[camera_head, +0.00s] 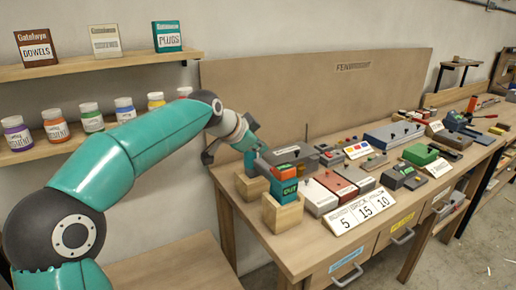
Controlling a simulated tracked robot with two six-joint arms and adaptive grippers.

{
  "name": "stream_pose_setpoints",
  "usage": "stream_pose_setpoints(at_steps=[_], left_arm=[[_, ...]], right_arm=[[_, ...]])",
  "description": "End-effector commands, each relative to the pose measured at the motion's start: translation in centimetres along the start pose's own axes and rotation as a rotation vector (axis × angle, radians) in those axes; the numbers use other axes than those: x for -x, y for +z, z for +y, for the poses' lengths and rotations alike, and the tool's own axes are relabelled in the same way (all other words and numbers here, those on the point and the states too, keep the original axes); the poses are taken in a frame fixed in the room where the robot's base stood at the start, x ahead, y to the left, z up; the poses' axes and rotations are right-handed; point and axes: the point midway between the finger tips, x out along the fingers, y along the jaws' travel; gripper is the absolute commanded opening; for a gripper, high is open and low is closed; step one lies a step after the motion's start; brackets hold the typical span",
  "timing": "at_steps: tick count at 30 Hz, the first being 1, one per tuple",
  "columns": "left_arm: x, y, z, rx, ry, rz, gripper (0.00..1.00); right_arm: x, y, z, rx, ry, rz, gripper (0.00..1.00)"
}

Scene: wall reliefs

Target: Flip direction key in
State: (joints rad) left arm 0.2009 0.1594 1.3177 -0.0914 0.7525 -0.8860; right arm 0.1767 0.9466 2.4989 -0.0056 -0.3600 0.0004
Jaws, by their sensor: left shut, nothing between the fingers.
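A small teal and dark device (284,188) with a lit green display rests on pale wooden blocks (283,214) at the table's near left corner. The display seems to read "OUT". My left gripper (259,146) is shut and empty, at the back left of this device. My wrist and its dark bracket hide part of that area. I cannot tell whether the fingertips touch the device. The direction key itself is too small to make out. My right gripper is not in view.
A white sign (362,211) with 5, 15 and 10 stands at the table's front edge. Grey and red boxes (335,182) sit right of the device. A brown backboard (335,95) rises behind. Shelves with jars (92,117) and labelled boxes (167,37) are on the left wall.

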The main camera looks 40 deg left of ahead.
Motion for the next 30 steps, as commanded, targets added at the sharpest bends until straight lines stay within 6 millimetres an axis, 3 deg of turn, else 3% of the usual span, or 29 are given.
stream_pose_setpoints(at_steps=[12, 18, 30], left_arm=[[-8.4, 0.0, 0.1, 0.001, 0.005, -0.003, 0.00], [-10.2, 2.2, 0.1, 0.002, 0.002, -0.003, 0.00], [-10.8, 2.8, 0.1, 0.000, 0.001, -0.001, 0.00]], right_arm=[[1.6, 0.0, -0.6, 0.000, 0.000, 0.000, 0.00], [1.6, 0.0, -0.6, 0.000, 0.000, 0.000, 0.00], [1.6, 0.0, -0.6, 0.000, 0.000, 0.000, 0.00]])
